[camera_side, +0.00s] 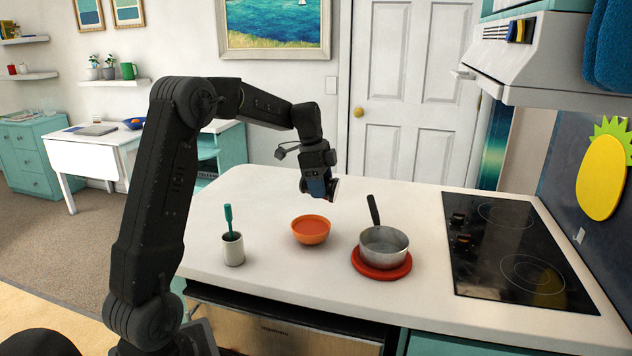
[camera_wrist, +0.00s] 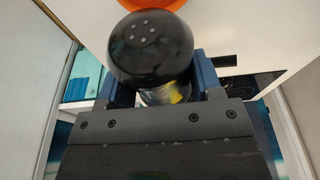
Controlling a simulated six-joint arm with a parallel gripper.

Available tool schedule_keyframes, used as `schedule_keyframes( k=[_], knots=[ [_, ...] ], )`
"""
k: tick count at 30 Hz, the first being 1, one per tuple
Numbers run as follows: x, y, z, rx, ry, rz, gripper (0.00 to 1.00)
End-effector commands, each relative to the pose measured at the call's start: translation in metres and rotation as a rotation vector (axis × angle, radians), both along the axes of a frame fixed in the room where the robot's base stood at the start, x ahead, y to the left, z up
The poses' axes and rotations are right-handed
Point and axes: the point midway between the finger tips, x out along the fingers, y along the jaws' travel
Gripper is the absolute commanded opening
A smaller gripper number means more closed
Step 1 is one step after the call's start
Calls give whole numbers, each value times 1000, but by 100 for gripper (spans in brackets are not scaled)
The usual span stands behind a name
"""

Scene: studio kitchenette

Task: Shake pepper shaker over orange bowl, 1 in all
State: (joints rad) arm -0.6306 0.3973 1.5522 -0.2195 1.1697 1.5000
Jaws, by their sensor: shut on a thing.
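My gripper (camera_side: 318,190) is above the counter, over and slightly behind the orange bowl. In the wrist view my gripper (camera_wrist: 160,95) is shut on the pepper shaker (camera_wrist: 150,45), which has a round black cap with several holes. In the side view the shaker is mostly hidden by the gripper. The orange bowl (camera_side: 311,231) stands on the counter and looks filled with something orange-red. The bowl's edge also shows at the top of the wrist view (camera_wrist: 150,4), beyond the cap. I cannot tell the shaker's exact tilt.
A grey saucepan (camera_side: 384,245) sits on a red trivet (camera_side: 381,271) right of the bowl. A black cooktop (camera_side: 515,250) is at the right. The counter (camera_side: 265,195) behind the bowl is clear.

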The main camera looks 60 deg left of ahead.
Motion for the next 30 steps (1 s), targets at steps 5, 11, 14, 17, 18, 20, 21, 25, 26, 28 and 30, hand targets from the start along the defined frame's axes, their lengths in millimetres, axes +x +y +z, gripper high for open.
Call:
schedule_keyframes(
  k=[5,11,14,17,18,20,21,25,26,28,30],
  knots=[
    [4,-4,-5,-134,-133,6,32],
    [5,-5,-3,-282,-281,6,32],
    [6,-6,-3,-357,-353,6,32],
    [6,-6,-2,-422,-421,5,32],
    [6,-7,-2,-448,-443,4,32],
    [7,-7,-2,-478,-477,4,32],
    [7,-7,-1,-497,-494,3,32],
    [8,-8,0,-537,-535,2,32],
    [8,-8,0,-541,-541,0,32],
    [8,-8,0,-548,-548,1,32],
    [8,-8,1,-550,-551,1,32]
  ],
)
